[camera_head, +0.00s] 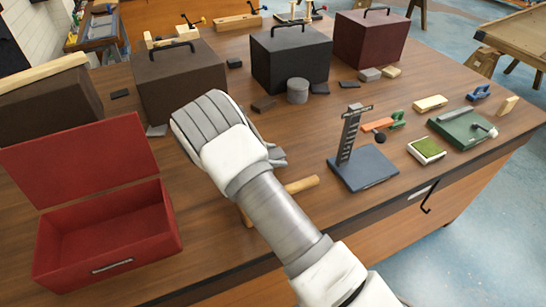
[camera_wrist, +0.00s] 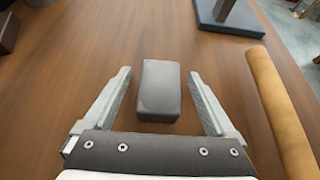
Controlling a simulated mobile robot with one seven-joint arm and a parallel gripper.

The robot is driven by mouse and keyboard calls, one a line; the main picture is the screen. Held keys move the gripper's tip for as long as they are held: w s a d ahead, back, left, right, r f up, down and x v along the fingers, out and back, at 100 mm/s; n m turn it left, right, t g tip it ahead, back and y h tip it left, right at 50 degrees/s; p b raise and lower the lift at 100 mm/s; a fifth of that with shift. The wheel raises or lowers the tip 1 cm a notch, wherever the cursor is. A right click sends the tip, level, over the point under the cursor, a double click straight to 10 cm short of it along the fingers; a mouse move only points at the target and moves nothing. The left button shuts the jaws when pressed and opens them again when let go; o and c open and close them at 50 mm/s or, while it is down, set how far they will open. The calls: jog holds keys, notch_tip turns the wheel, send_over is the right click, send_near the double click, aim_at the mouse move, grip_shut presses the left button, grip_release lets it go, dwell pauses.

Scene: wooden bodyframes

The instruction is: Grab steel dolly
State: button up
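A dark grey block, apparently the steel dolly (camera_wrist: 159,90), lies on the wooden tabletop in the wrist view. My gripper (camera_wrist: 160,76) is open, with one finger to the left and one to the right of the block. A gap shows on each side, so the fingers do not visibly touch it. In the head view my gripper (camera_head: 277,156) is mostly hidden behind my own wrist, and the block is hidden there too.
A wooden handle (camera_wrist: 280,112) lies close to the right finger. An open red toolbox (camera_head: 108,232) stands at left. A blue-grey stand (camera_head: 364,167) is to the right. Closed boxes, including a black one (camera_head: 291,58), line the back, with a grey cylinder (camera_head: 297,91) in front.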

aim_at(273, 152)
grip_shut()
jog(key=shift+w+r, duration=0.1)
dwell(0.4)
jog(key=shift+r, duration=0.15)
jog(key=shift+r, duration=0.25)
notch_tip(273, 152, up, 3)
jog(key=shift+r, duration=0.1)
jog(key=s+d+r, duration=0.5)
jog(key=d+r, duration=0.2)
jog(key=d, duration=0.3)
jog(key=shift+s+d+b, duration=0.15)
jog(key=shift+s+b, duration=0.1)
jog(key=shift+b, duration=0.15)
